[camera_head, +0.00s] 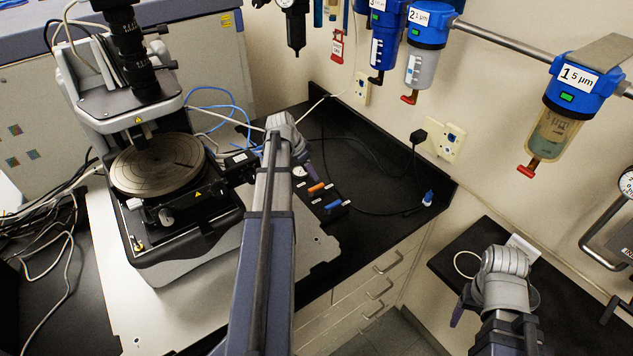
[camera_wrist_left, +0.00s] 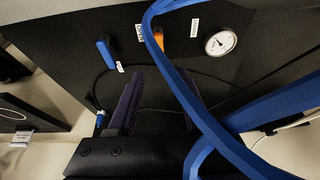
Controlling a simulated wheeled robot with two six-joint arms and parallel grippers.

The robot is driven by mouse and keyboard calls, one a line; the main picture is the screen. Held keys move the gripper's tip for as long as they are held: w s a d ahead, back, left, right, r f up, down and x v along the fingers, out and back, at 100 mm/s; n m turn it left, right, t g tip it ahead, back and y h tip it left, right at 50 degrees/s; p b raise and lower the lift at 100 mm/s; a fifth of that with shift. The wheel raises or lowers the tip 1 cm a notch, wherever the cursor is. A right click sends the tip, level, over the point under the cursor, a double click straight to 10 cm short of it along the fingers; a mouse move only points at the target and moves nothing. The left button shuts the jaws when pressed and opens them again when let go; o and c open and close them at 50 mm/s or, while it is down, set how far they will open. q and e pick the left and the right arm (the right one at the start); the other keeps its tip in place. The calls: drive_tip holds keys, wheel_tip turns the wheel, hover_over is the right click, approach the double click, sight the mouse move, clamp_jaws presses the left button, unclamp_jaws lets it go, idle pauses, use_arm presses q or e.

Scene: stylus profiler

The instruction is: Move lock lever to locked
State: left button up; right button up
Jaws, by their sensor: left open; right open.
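A black panel with two small levers stands beside the profiler's base in the head view. In the left wrist view the blue lever (camera_wrist_left: 106,52) and the orange lever (camera_wrist_left: 158,38) lie beyond my fingertips. My left gripper (camera_head: 311,168) is open, near the panel and apart from both levers. Its dark purple fingers show in the left wrist view (camera_wrist_left: 156,95) with nothing between them. My right gripper (camera_head: 459,305) is open at the lower right, far from the panel.
The profiler's round stage (camera_head: 157,164) and column stand at left. A round gauge (camera_wrist_left: 221,42) sits beside the orange lever. Blue tubes (camera_wrist_left: 190,105) cross the left wrist view close to the camera. Black bench top (camera_head: 375,180) is mostly clear right of the panel.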

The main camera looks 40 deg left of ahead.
sight(318, 185)
use_arm(q)
drive_tip(key=shift+b+x, duration=3.7)
drive_tip(key=shift+x, duration=0.25)
clamp_jaws()
